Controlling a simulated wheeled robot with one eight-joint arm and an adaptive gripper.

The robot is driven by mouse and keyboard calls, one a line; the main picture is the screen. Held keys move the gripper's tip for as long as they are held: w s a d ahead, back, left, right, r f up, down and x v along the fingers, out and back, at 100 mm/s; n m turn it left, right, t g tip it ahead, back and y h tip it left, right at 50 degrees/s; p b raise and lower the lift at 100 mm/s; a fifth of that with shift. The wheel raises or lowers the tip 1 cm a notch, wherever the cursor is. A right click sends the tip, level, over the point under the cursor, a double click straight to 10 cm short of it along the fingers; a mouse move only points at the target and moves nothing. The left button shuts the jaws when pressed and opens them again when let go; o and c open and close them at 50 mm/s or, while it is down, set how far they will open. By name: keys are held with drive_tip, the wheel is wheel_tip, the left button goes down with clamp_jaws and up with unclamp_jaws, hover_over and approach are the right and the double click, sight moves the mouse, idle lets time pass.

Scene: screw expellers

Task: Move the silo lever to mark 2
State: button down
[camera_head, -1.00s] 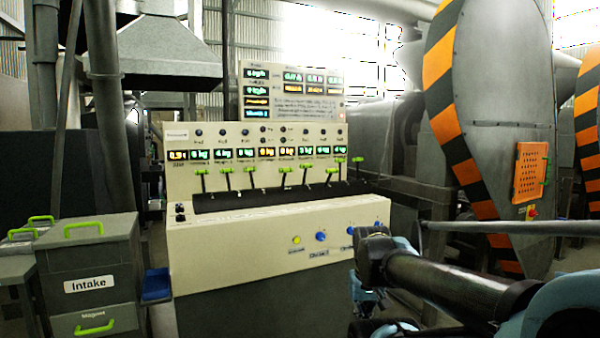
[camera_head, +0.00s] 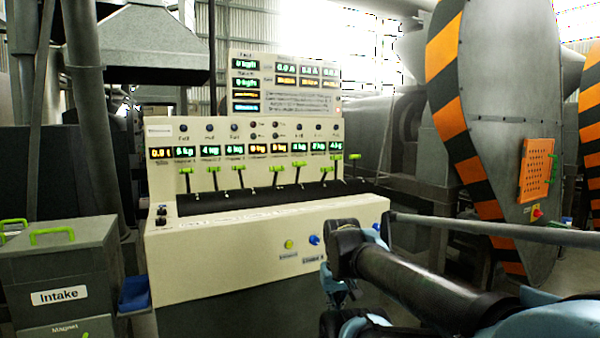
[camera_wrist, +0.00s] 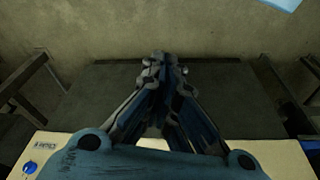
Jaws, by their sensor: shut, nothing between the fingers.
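The cream control console (camera_head: 265,240) has a row of green-tipped levers along its dark slotted strip (camera_head: 270,195). The leftmost lever (camera_head: 187,180) stands upright below the left end of the display row. The display labelled Silo (camera_head: 160,153) is at the far left of that row. I cannot tell for certain which lever is the silo one, and no mark 2 is legible. My gripper (camera_wrist: 165,65) is shut and empty in the wrist view, with a dark flat surface beyond it and no lever near its fingertips. In the head view my arm is right of the levers, and the fingertips are not clear.
A grey Intake box (camera_head: 60,270) with a green handle stands left of the console, beside a blue bin (camera_head: 134,293). Yellow and blue buttons (camera_head: 289,244) are on the console front. A grey rail (camera_head: 500,229) and a striped machine guard (camera_head: 470,130) are at the right.

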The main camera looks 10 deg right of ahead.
drive_tip(key=w+d+r+n+t+h, duration=0.15)
drive_tip(key=w+d+r+t, duration=0.35)
drive_tip(key=w, duration=0.6)
drive_tip(key=w+d+r+n+t+h, duration=0.1)
drive_tip(key=w+r+n+t, duration=0.15)
drive_tip(key=w+r, duration=0.6)
drive_tip(key=w+d+r+n+t+h, duration=0.1)
drive_tip(key=w+d+r+n+t, duration=0.2)
drive_tip(key=w, duration=0.9)
drive_tip(key=n+t+y, duration=0.8)
drive_tip(key=n+y, duration=0.3)
drive_tip(key=n, duration=0.3)
approach(298, 165)
drive_tip(key=shift+h, duration=0.25)
drive_tip(key=x, duration=0.7)
drive_tip(key=shift+a, duration=0.15)
